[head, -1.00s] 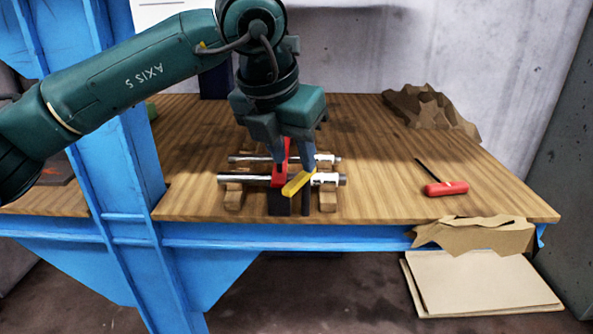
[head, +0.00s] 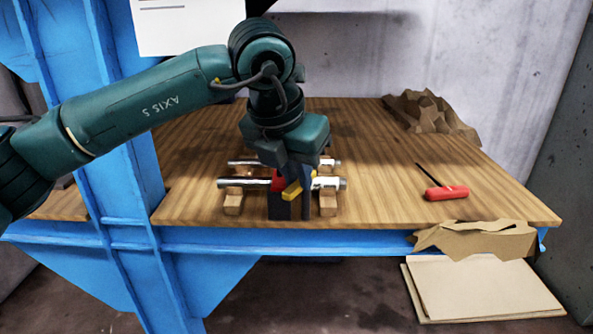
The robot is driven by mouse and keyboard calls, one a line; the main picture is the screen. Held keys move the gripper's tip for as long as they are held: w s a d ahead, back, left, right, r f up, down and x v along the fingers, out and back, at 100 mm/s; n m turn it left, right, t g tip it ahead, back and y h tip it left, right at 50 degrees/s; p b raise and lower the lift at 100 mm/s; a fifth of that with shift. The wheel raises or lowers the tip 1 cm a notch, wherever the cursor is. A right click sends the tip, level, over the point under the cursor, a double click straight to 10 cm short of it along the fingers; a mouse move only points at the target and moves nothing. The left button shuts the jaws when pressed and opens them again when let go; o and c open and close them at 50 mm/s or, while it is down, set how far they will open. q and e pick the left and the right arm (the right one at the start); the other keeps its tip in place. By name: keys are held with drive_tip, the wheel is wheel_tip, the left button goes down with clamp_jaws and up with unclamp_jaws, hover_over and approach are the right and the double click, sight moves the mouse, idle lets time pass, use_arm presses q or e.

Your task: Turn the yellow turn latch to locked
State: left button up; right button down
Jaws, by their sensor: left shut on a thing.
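The yellow turn latch (head: 292,191) sits at the front middle of the wooden table and is partly hidden by the fingers. It points slantwise, lower at the left and higher at the right. A red part (head: 278,183) shows just left of it, above a dark block (head: 279,208). My left gripper (head: 293,177) reaches down from above and is shut on the yellow latch, with its fingers on either side. My right gripper is not in view.
Two metal rods (head: 244,184) lie across small wooden blocks (head: 233,202) around the latch. A red-handled tool (head: 446,192) lies at the right. Crumpled brown paper (head: 432,112) is at the back right. The wood between is clear.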

use_arm(q)
clamp_jaws()
drive_tip(key=shift+m, duration=0.3)
drive_tip(key=shift+w+a+m+g+h, duration=0.3)
drive_tip(key=shift+m+h, duration=0.1)
drive_tip(key=shift+m, duration=0.5)
drive_tip(key=m+g+p, duration=0.1)
drive_tip(key=m, duration=0.1)
drive_tip(key=w+m+h+p, duration=0.1)
drive_tip(key=m, duration=0.2)
drive_tip(key=a+m+g+p, duration=0.1)
drive_tip(key=m+p, duration=0.1)
drive_tip(key=shift+w+r+g+h, duration=0.1)
drive_tip(key=shift+w+g+h, duration=0.15)
drive_tip(key=shift+g+h, duration=0.05)
drive_tip(key=shift+w+m+p, duration=0.1)
drive_tip(key=shift+m+p, duration=0.2)
drive_tip(key=shift+m, duration=0.3)
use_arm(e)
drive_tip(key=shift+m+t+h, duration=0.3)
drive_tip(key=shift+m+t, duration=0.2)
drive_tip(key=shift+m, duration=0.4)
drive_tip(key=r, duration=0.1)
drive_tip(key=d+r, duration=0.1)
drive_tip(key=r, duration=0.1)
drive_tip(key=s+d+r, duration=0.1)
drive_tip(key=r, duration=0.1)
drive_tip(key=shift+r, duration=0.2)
